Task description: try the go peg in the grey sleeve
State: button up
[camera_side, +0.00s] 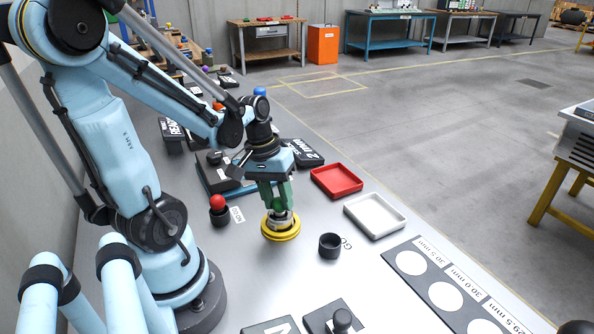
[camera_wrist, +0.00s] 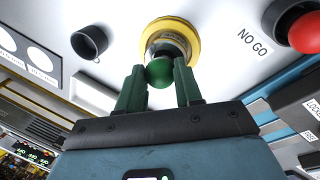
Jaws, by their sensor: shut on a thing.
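My gripper (camera_side: 279,203) points down with its green fingers shut on the green-knobbed go peg (camera_side: 279,206). In the wrist view the green knob (camera_wrist: 159,72) shows between the fingertips. The peg is directly over the grey sleeve (camera_side: 281,218), which sits in a yellow ring (camera_side: 281,233) on the bench. The ring also shows in the wrist view (camera_wrist: 168,25). The go peg's dark cup (camera_side: 330,246) stands empty to the right.
A red-knobbed peg (camera_side: 217,202) stands in a dark cup by the NO GO label (camera_side: 237,214). A red tray (camera_side: 337,180) and a white tray (camera_side: 375,215) lie to the right. A dark board with white circles (camera_side: 411,263) lies nearer. Bench around the ring is clear.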

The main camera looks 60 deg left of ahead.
jog(key=shift+f, duration=0.5)
dwell(0.7)
jog(key=shift+r, duration=0.15)
dwell(0.7)
jog(key=shift+w+d+v, duration=0.2)
jog(key=shift+v, duration=1.1)
jog(key=shift+w+d+v, duration=0.15)
jog(key=shift+d+v, duration=0.05)
jog(key=shift+v, duration=1.1)
jog(key=shift+w+d+v, duration=0.2)
jog(key=shift+v, duration=1.1)
jog(key=shift+r, duration=0.25)
jog(key=shift+d, duration=0.1)
